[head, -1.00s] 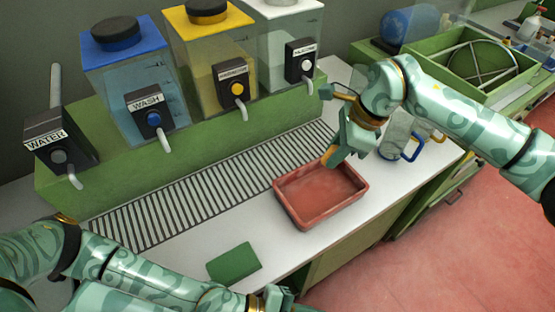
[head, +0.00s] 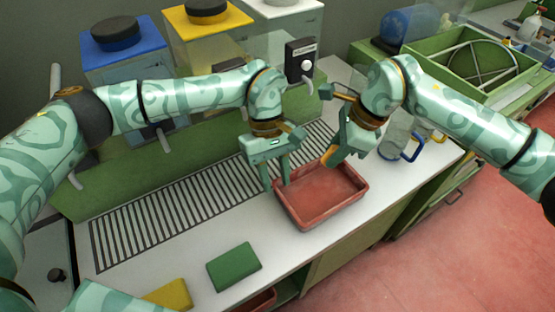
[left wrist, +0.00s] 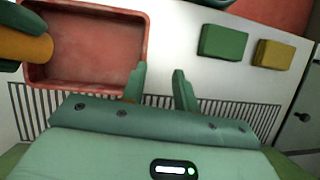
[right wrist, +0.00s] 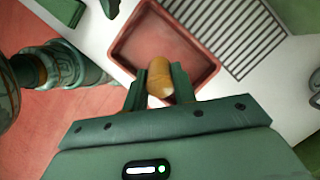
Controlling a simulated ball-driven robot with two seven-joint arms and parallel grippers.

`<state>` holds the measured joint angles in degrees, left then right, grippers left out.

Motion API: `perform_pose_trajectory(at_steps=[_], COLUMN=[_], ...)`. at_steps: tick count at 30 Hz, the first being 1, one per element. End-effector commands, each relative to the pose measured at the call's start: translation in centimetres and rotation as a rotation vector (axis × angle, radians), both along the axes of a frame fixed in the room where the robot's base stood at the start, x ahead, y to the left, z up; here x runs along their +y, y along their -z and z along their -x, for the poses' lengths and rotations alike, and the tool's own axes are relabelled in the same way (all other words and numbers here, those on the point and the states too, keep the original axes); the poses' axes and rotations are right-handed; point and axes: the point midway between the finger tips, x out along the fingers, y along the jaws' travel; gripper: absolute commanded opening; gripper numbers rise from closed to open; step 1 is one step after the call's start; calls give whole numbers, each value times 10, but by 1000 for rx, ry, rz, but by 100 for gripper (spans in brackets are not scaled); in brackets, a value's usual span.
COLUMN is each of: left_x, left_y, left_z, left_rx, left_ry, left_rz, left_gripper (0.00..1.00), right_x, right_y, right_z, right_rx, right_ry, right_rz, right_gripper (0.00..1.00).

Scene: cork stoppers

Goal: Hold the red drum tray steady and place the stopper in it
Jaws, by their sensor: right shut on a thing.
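The red drum tray (head: 322,218) sits on the white counter, near its front edge. My right gripper (head: 340,155) is shut on the cork stopper, held at the tray's back right. In the right wrist view the orange-brown stopper (right wrist: 160,78) sits between the fingers with the tray (right wrist: 123,58) behind it. My left gripper (head: 278,183) is at the tray's left end, fingers pointing down. In the left wrist view its fingers (left wrist: 158,88) are apart with nothing between them, beside the tray's wall (left wrist: 146,50).
A green block (head: 234,267) and a yellow block (head: 168,295) lie on the counter's front left. A slotted drain (head: 150,220) runs behind the tray. Jugs with blue and yellow handles (head: 402,148) stand right of it. Tanks with taps line the back.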

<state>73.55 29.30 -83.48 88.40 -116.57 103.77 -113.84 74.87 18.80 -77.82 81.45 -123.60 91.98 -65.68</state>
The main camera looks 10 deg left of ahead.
Motion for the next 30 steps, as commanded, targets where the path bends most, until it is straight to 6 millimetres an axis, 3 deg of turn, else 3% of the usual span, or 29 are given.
perform_pose_trajectory(at_steps=[3, 6, 11, 21, 30], left_x=[2, 2, -5, -24, -29], left_y=[-7, -5, 18, 81, 101], left_z=[-24, -30, -23, -4, 1], left_rx=[-37, -49, -47, -46, -50], left_ry=[-54, -70, -72, -72, -72], left_rz=[29, 39, 41, 40, 40], left_gripper=[30, 30, 30, 30, 30], right_x=[0, 0, 0, 0, 0], right_y=[0, 0, 0, 0, 0], right_z=[0, 0, 0, 0, 0], right_rx=[0, 0, 0, 0, 0], right_ry=[0, 0, 0, 0, 0], right_rz=[0, 0, 0, 0, 0], right_gripper=[6, 6, 6, 6, 6])
